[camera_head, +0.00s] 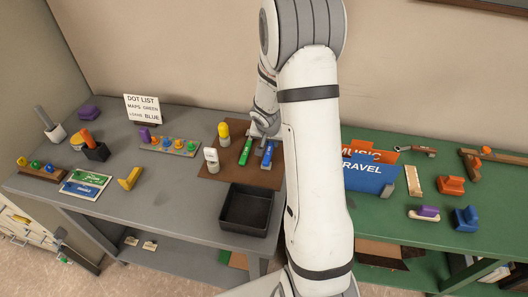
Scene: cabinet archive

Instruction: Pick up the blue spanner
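A long blue tool, which looks like the blue spanner (267,156), lies on a brown mat (215,174) on the grey table. A similar green tool (246,151) lies just left of it. My gripper (263,134) is at the far end of the two tools, low over the mat and close to the blue one. Its fingers are small and partly hidden, so I cannot tell whether they are open or touch the blue tool.
A black tray (244,210) stands in front of the mat. A yellow-topped bottle (223,132) and a white tagged item (211,160) stand left of the tools. A peg rack (170,146) is farther left. Blue and orange folders (370,174) stand on the green table at right.

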